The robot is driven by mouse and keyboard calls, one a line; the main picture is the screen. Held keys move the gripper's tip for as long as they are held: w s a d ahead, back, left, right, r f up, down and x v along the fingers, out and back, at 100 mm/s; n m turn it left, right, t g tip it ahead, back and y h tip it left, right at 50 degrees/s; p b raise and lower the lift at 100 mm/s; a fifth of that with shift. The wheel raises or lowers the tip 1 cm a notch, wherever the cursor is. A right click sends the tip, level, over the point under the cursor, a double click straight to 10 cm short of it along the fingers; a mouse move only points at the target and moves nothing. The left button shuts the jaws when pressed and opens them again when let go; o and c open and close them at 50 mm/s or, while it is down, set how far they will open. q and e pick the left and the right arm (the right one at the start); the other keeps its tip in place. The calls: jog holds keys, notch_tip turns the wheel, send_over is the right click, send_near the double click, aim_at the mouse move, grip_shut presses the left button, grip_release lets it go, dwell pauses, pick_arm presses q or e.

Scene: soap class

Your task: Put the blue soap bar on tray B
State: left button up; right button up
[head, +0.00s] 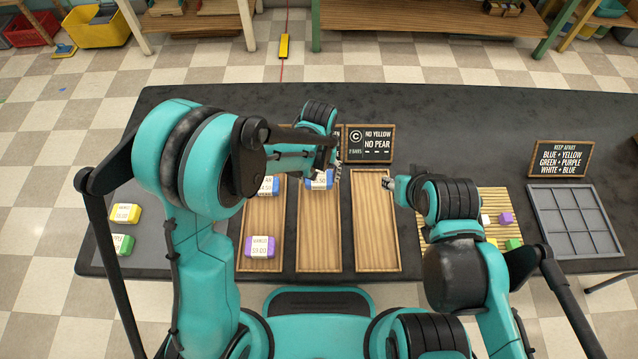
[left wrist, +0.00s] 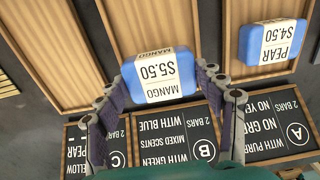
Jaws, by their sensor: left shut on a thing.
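The blue soap bar (head: 320,181), labelled MANGO $5.50, is at the far end of tray B (head: 318,235), the middle wooden tray. It also shows in the left wrist view (left wrist: 160,73), with a finger against each side. My left gripper (head: 328,168) is shut on this bar; whether the bar touches the tray is hard to tell. The sign for B (left wrist: 190,145) stands at the tray's far end. Another blue bar, PEAR $4.50 (left wrist: 272,42), lies on tray A (head: 262,218). My right gripper (head: 388,183) is near tray C (head: 375,235); its fingers are too small to judge.
A purple bar (head: 260,247) lies on tray A's near part. Tray C is empty. A yellow bar (head: 125,213) and a green bar (head: 122,244) lie at the left. A slatted board (head: 455,222) with several small bars and a grey grid tray (head: 578,222) are at the right.

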aim_at(319, 183)
pick_arm(q)
jog(key=shift+f+b, duration=0.85)
jog(key=shift+f, duration=1.05)
jog(key=shift+f, duration=0.25)
jog(key=o, duration=1.2)
jog(key=shift+r, duration=0.1)
